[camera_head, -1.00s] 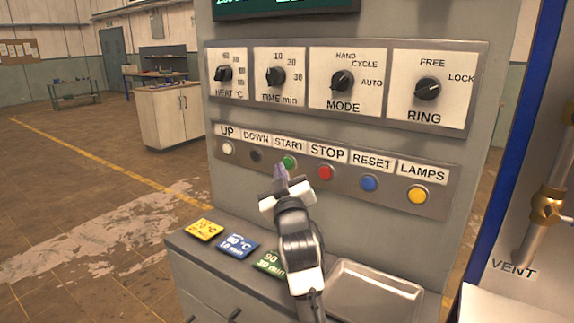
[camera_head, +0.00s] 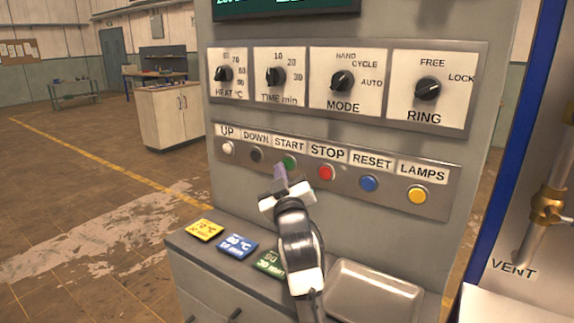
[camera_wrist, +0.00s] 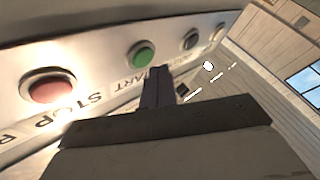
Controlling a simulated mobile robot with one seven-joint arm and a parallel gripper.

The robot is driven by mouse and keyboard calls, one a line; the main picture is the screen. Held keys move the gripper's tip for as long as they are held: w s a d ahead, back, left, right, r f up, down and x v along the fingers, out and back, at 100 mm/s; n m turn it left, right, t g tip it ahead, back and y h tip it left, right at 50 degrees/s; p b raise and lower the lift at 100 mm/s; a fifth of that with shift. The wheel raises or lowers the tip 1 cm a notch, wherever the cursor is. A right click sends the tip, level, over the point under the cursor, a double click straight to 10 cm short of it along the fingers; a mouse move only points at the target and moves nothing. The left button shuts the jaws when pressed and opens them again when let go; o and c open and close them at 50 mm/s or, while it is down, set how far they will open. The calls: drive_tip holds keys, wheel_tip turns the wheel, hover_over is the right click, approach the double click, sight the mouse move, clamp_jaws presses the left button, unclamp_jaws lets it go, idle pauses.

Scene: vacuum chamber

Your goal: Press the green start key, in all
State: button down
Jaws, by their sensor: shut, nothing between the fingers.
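The green start key (camera_head: 288,161) is on the control panel, under the START label and between the dark DOWN key and the red STOP key (camera_head: 326,172). In the wrist view the green key (camera_wrist: 141,54) stands proud of the panel, just beyond and left of my fingertips. My gripper (camera_head: 281,175) is shut and empty, its tips just below the green key in the head view. The wrist view shows the closed fingers (camera_wrist: 157,85) pointing toward the panel. A gap seems to lie between tips and key; contact cannot be confirmed.
The white UP key (camera_head: 228,148), blue RESET key (camera_head: 369,183) and yellow LAMPS key (camera_head: 417,194) share the row. Dials for heat, time, mode and ring sit above. A metal tray (camera_head: 372,295) and coloured cards (camera_head: 238,245) lie on the ledge below.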

idle(0.7)
drive_tip(key=shift+w+d, duration=0.3)
drive_tip(key=shift+w, duration=0.05)
drive_tip(key=shift+w+d, duration=0.25)
drive_tip(key=shift+w, duration=0.1)
idle(0.6)
drive_tip(key=shift+s+a, duration=0.1)
idle(0.3)
drive_tip(key=shift+s+a, duration=0.4)
drive_tip(key=shift+s, duration=0.2)
drive_tip(key=shift+s+a, duration=0.75)
drive_tip(key=shift+s, duration=0.25)
drive_tip(key=shift+s+a, duration=0.75)
drive_tip(key=shift+s, duration=0.25)
